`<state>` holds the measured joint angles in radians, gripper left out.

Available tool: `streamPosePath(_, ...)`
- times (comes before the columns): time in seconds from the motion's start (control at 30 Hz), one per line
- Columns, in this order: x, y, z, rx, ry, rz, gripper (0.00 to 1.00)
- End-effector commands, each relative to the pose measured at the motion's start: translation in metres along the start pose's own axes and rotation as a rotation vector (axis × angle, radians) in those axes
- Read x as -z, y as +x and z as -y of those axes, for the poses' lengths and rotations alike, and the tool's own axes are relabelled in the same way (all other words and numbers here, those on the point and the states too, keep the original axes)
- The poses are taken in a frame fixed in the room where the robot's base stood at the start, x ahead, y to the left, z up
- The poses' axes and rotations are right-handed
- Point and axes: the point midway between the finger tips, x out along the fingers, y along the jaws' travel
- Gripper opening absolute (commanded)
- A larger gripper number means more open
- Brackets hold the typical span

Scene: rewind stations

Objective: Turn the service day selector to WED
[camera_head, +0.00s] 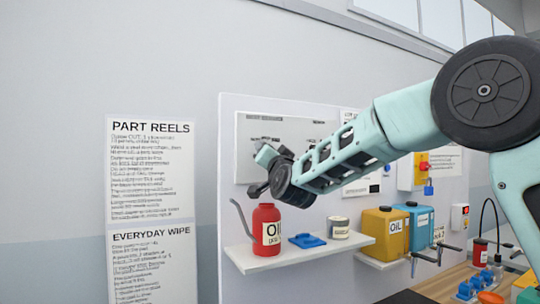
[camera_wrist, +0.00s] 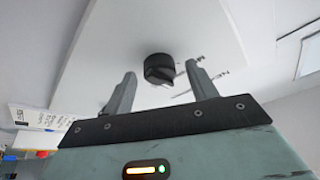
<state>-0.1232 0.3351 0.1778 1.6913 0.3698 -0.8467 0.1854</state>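The service day selector appears in the wrist view as a round black knob (camera_wrist: 159,68) on a pale panel (camera_wrist: 110,45). Small dark markings lie to the right of the knob; I cannot read them, nor which day it points to. My gripper (camera_wrist: 161,73) is open, with one finger left and one right of the knob in the picture. The knob looks to be beyond the fingertips, with no contact visible. In the head view my gripper (camera_head: 262,168) is in front of the grey panel (camera_head: 246,133), and my arm hides the knob.
Below the panel, a shelf (camera_head: 290,257) holds a red oil can (camera_head: 266,232), a blue item (camera_head: 307,240) and a small tin (camera_head: 338,228). Yellow (camera_head: 383,236) and blue (camera_head: 420,226) oil containers stand at right. Wall posters (camera_head: 150,170) hang at left.

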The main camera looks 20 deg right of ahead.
Motion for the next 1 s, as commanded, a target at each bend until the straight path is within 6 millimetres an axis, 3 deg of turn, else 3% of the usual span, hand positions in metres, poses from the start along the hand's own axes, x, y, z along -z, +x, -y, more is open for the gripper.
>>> streamPosePath(0.27,-0.002,-0.015,-0.001,0.001,0.0,0.0,0.57)
streamPosePath(0.8,-0.002,-0.136,-0.001,0.002,0.0,-0.001,0.57)
streamPosePath(1.0,-0.002,-0.165,-0.001,0.001,0.001,0.0,0.57)
